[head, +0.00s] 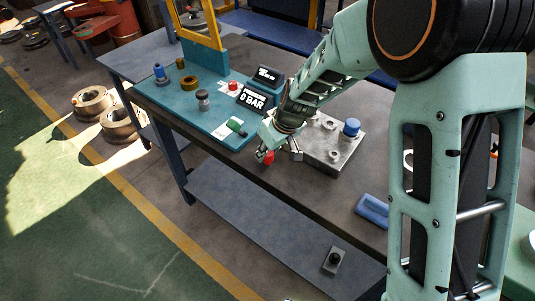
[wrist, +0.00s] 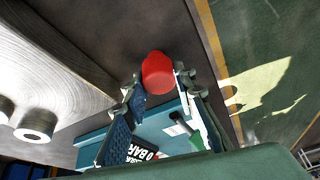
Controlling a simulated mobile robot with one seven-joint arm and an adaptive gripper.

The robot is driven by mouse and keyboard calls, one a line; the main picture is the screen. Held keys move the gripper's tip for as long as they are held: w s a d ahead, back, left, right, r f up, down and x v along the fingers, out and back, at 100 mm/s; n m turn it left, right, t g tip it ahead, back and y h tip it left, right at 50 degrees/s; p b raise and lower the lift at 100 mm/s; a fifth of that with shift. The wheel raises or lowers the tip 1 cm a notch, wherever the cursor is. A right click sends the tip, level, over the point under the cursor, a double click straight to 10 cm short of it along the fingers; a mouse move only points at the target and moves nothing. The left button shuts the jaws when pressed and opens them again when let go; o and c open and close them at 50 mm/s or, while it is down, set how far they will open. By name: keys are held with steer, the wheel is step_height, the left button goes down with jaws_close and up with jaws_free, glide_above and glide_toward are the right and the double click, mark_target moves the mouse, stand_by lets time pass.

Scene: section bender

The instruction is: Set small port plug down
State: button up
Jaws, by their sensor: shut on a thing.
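The small port plug (wrist: 158,72) is a short red cylinder. My gripper (wrist: 162,88) is shut on it in the wrist view, with a finger on either side and the red end sticking out past the tips. In the head view my gripper (head: 277,154) hangs over the front part of the dark bench (head: 225,165), left of the metal block, and the red plug (head: 268,157) shows at its fingertips. I cannot tell whether the plug touches the bench top. The metal block (head: 322,155) has several round ports and a blue cap (head: 351,128); it also shows in the wrist view (wrist: 60,60).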

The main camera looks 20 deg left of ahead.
steer(key=shift+f, duration=0.15)
steer(key=o, duration=0.9)
steer(key=shift+o, duration=0.2)
steer(key=shift+r, duration=0.2)
steer(key=shift+r, duration=0.2)
steer(key=v, duration=1.1)
steer(key=shift+d+r, duration=0.25)
steer(key=shift+r, duration=0.05)
steer(key=shift+s, duration=0.1)
